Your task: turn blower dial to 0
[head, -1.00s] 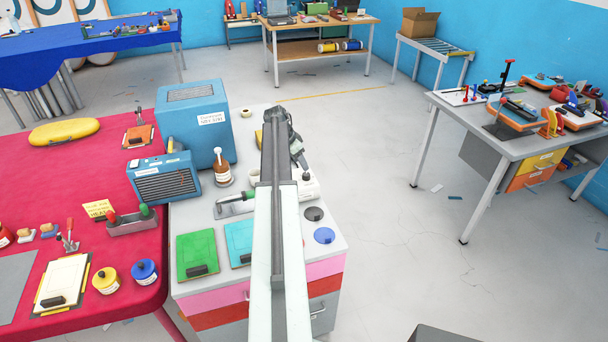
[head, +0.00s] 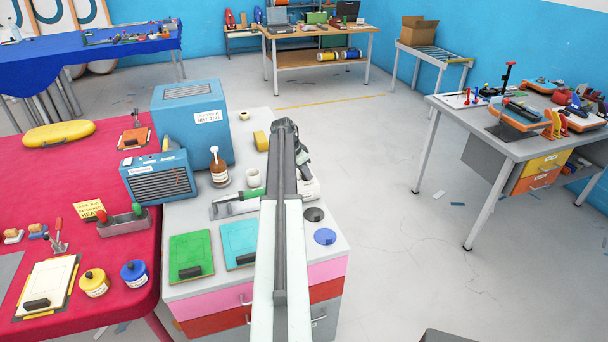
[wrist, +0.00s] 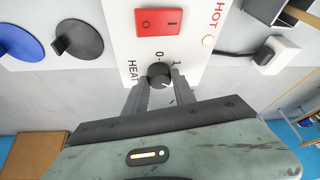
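A dark round dial (wrist: 159,73) stands on a white panel (wrist: 124,44) in the wrist view. HEAT, 0 and 1 are printed around it. A small pale mark shows on the dial's lower right edge, away from the 0. My gripper (wrist: 159,88) has its two grey fingers on either side of the dial's lower edge. The fingertips look close to its sides, but I cannot tell whether they press on it. In the head view my arm covers most of the white box (head: 311,188) at the grey bench's right edge, and the dial is hidden.
A red rocker switch (wrist: 158,22) sits just above the dial. A cable plug (wrist: 277,54) is to its right. Blue (head: 325,236) and black (head: 314,214) discs lie on the bench. A brown bottle (head: 219,167) and a blue heater (head: 158,178) stand left.

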